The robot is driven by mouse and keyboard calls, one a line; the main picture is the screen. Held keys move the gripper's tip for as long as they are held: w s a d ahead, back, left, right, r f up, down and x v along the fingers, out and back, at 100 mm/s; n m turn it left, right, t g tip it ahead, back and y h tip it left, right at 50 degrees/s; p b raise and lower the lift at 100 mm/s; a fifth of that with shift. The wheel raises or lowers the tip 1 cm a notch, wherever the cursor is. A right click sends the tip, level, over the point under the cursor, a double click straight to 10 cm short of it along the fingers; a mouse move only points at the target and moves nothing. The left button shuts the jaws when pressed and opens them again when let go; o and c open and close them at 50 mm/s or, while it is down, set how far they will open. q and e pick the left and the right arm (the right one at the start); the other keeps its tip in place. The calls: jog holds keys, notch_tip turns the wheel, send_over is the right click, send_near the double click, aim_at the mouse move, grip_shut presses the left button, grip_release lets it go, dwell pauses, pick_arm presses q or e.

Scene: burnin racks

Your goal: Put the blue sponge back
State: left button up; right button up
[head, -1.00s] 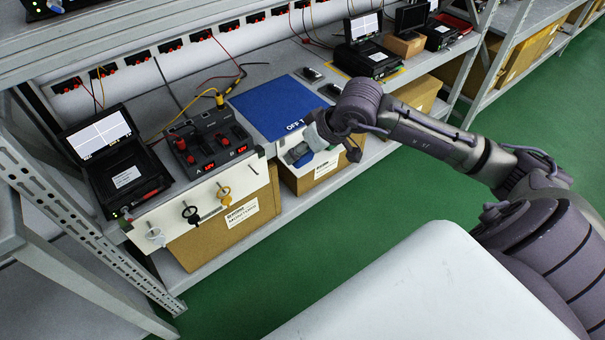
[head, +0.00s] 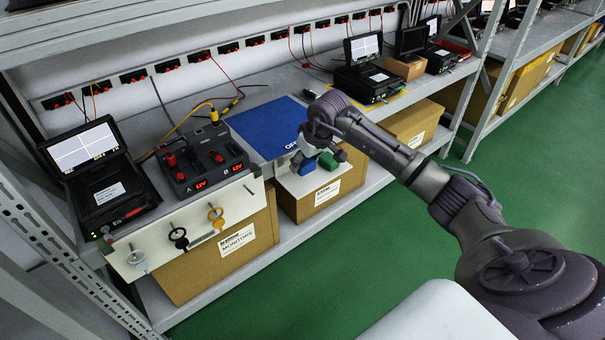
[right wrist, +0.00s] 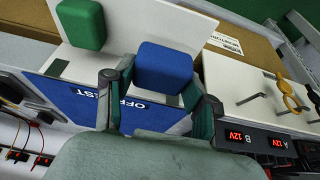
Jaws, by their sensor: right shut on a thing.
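The blue sponge (right wrist: 165,70) sits between the fingertips of my right gripper (right wrist: 160,98), which is shut on it. In the head view the blue sponge (head: 306,166) shows just below my right gripper (head: 317,155), over the bench's front edge. A green sponge (right wrist: 82,24) rests on a white holder (right wrist: 128,22) beside it; the green sponge (head: 328,161) also shows in the head view. The white holder (head: 298,184) hangs at the front edge by the blue mat. Whether the blue sponge touches the holder cannot be told. My left gripper is out of view.
The blue mat (head: 262,128) lies behind the holder. A power supply (head: 200,160) with red displays stands to its left, above a white panel with hooks (head: 185,228). A black monitor unit (head: 98,180) is at far left. Cardboard boxes (head: 215,255) fill the shelf below.

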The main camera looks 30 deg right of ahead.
aim_at(302, 180)
jog(key=shift+w+f, duration=0.4)
jog(key=shift+w, duration=0.15)
jog(key=shift+f+b, duration=0.4)
jog(key=shift+f, duration=1.5)
jog(key=shift+f, duration=0.15)
jog(key=o, duration=1)
